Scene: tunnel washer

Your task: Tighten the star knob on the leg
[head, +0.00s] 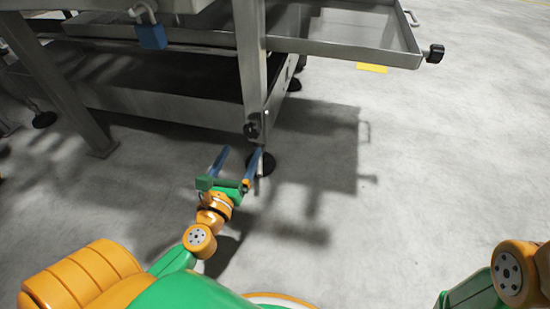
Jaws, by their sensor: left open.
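The metal leg (250,62) comes down in the middle of the head view. A small dark star knob (252,131) sits low on its front face, above a black round foot (265,168). My left gripper (240,152) is open and empty, its two blue fingers spread and pointing toward the leg. The fingertips appear just below the knob in the picture, one to its left and one slightly right of it. They look apart from the knob, but the depth gap is hard to judge. My right gripper is out of view; only part of that arm shows at lower right.
A metal tray (345,45) juts out at upper right with another black knob (435,53) at its corner. A slanted metal leg (62,85) stands left.

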